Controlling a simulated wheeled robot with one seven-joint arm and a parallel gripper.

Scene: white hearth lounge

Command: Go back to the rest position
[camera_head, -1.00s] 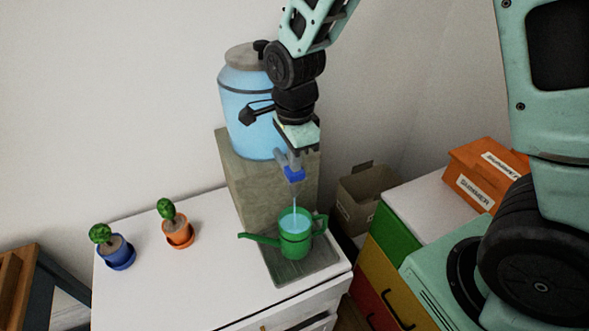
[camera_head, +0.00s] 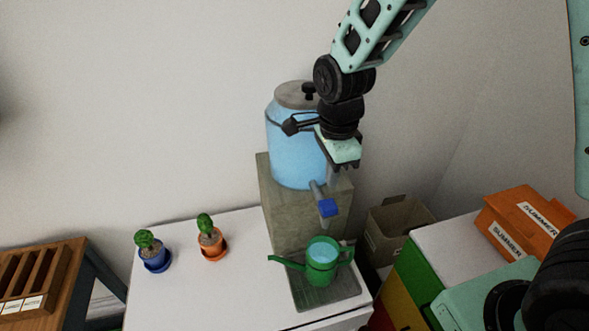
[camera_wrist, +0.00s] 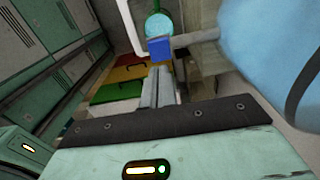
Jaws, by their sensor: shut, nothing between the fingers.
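My gripper (camera_head: 333,178) is shut and empty, just above and beside the tap of the blue water dispenser (camera_head: 290,150). The tap's blue handle (camera_head: 328,208) lies just below the fingers; I cannot tell whether they touch. No water stream shows under the tap. In the wrist view the shut fingers (camera_wrist: 158,88) point toward the blue handle (camera_wrist: 160,48). The green watering can (camera_head: 322,268) stands upright on the grey drip tray (camera_head: 340,295), below the tap, with pale blue water visible in its top.
The dispenser stands on a stone-like block (camera_head: 275,200) on a white cabinet (camera_head: 190,295). Blue-potted (camera_head: 155,257) and orange-potted (camera_head: 211,243) cacti stand at left. A cardboard box (camera_head: 395,230) and orange SUMMER boxes (camera_head: 525,225) are at right. Open space lies above the cabinet's left.

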